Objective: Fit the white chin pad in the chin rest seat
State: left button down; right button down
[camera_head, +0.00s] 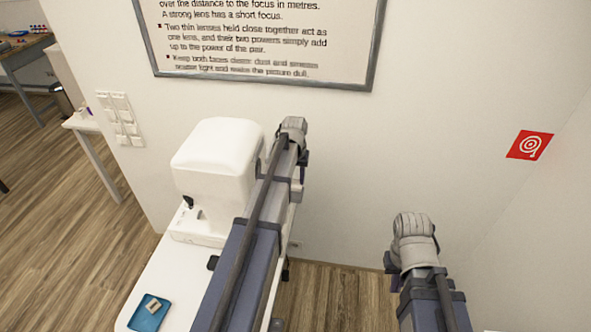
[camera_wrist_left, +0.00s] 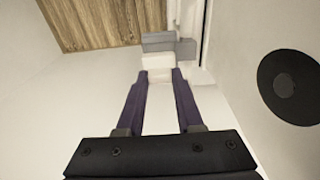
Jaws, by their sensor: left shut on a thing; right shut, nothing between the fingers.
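In the left wrist view my left gripper (camera_wrist_left: 160,76) is shut on a small white block, which looks like the white chin pad (camera_wrist_left: 157,62). The pad sits between the fingertips, above the white table top. Just beyond it is a grey block (camera_wrist_left: 158,42), perhaps the chin rest seat, beside a white upright. I cannot tell whether pad and grey block touch. In the head view my left arm reaches past the white eye-test machine (camera_head: 216,160) and hides the pad and the seat.
A blue tray (camera_head: 141,323) with a small pale object (camera_head: 153,305) lies on the white table (camera_head: 178,282). A black disc (camera_wrist_left: 290,87) is on the white surface at the right of the wrist view. A wall with a poster (camera_head: 262,38) stands close behind.

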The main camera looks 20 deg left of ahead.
pick_arm(q)
jog(key=shift+a+f+b, duration=0.2)
jog(key=shift+f+b, duration=0.6)
jog(key=shift+b, duration=0.1)
jog(key=shift+d+f, duration=0.1)
jog(key=shift+f, duration=0.05)
jog(key=shift+f+b, duration=0.55)
jog(key=shift+b, duration=0.15)
dwell(1.0)
jog(key=shift+c, duration=2.4)
grip_release()
